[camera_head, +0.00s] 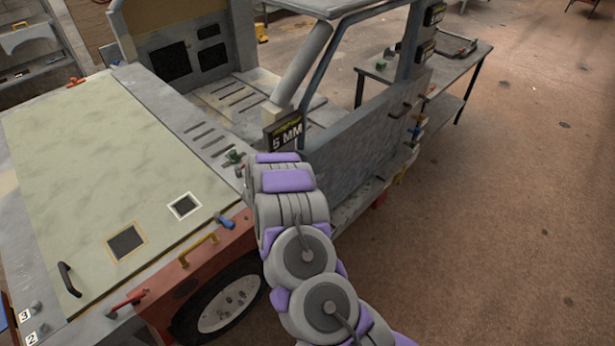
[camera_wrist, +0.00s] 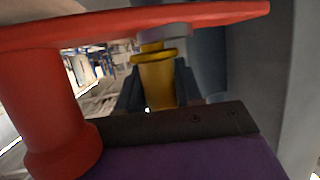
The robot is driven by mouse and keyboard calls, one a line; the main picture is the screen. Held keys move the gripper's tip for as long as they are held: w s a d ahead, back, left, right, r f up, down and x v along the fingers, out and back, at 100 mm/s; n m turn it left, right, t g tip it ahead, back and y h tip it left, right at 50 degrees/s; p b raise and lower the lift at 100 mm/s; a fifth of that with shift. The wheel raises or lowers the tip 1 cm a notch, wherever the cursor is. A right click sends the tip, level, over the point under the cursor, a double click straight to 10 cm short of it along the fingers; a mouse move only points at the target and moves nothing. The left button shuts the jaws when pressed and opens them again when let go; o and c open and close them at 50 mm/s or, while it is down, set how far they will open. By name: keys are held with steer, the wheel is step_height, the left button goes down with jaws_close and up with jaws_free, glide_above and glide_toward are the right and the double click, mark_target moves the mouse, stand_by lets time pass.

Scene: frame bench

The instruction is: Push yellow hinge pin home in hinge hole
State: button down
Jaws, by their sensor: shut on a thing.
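In the wrist view, the yellow hinge pin (camera_wrist: 157,85) stands between the two dark fingers of my gripper (camera_wrist: 158,92), which is shut on it. The pin has a wider yellow collar near its upper end. Above the collar, the pin meets a grey ring-like part (camera_wrist: 166,39) just under a red plate (camera_wrist: 130,22). I cannot tell how deep the pin sits, and the hinge hole itself is hidden. In the head view, my arm hides my gripper and the pin.
A thick red post (camera_wrist: 55,110) stands close at the left in the wrist view. In the head view, a 5 MM sign (camera_head: 285,132) stands just beyond my wrist, beside the vehicle frame (camera_head: 350,140). A side table (camera_head: 455,60) stands behind. The floor at right is clear.

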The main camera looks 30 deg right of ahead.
steer(key=c, duration=0.7)
jaws_free()
steer(key=shift+f, duration=0.1)
steer(key=shift+o, duration=0.2)
steer(key=shift+a, duration=0.1)
steer(key=b+v, duration=0.1)
steer(key=v, duration=1.6)
steer(key=shift+a, duration=0.2)
